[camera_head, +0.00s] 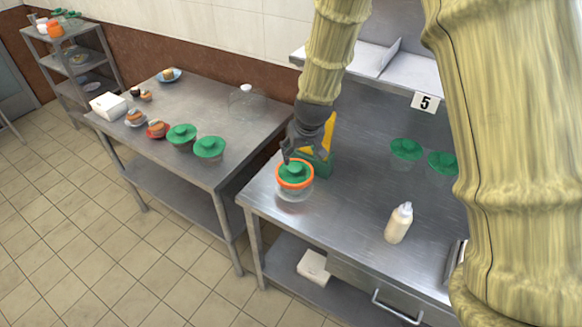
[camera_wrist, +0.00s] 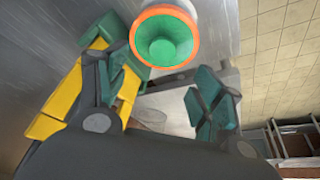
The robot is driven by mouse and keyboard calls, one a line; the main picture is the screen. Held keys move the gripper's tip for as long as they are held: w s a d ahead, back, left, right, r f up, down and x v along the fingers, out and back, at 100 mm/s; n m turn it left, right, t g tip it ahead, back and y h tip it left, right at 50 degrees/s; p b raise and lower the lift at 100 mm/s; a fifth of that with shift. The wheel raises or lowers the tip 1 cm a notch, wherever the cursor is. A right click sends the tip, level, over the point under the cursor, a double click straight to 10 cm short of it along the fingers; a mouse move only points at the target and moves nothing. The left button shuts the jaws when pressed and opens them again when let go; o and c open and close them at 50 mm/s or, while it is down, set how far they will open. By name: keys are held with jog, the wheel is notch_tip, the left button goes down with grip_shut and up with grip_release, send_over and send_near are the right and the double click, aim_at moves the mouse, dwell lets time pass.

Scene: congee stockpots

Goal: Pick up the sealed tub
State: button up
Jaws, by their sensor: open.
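The sealed tub (camera_head: 295,175) stands upright near the left front corner of the numbered steel table. It is a clear tub with a green knobbed lid and an orange ring around the rim. In the wrist view its lid (camera_wrist: 163,37) shows at the top, ahead of the fingers. My gripper (camera_head: 303,155) is open, just above and behind the tub. No finger is visibly closed around it; whether one touches it I cannot tell.
A yellow and green object (camera_head: 318,163) stands close behind the tub, by my gripper. A squeeze bottle (camera_head: 398,223) and two green-lidded tubs (camera_head: 406,149) stand to the right. The left table (camera_head: 205,108) holds more green-lidded tubs (camera_head: 209,148). A gap separates the tables.

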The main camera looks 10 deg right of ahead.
aim_at(295, 168)
jog(key=shift+w+a+f, duration=0.1)
jog(key=shift+w+a, duration=0.05)
jog(key=shift+w, duration=0.45)
jog(key=shift+w+a+f, duration=0.1)
jog(key=shift+w, duration=0.45)
jog(key=shift+s+a+f+p, duration=0.1)
jog(key=shift+f+p, duration=0.3)
jog(key=shift+f, duration=0.05)
jog(key=x, duration=0.2)
jog(key=p+x, duration=0.1)
jog(key=x, duration=0.1)
jog(key=shift+s+f, duration=0.2)
jog(key=shift+w+f+p, duration=0.1)
jog(key=shift+f+p, duration=0.15)
jog(key=shift+p, duration=0.25)
jog(key=shift+f, duration=0.2)
jog(key=shift+s+f+p, duration=0.25)
jog(key=shift+s+p, duration=0.35)
jog(key=shift+p, duration=0.05)
jog(key=shift+f, duration=0.2)
jog(key=shift+w+f, duration=0.9)
jog(key=shift+f, duration=0.2)
jog(key=shift+s+r, duration=0.25)
jog(key=shift+s, duration=0.05)
jog(key=shift+s+r, duration=0.1)
jog(key=shift+c, duration=0.6)
jog(key=c, duration=0.7)
grip_shut()
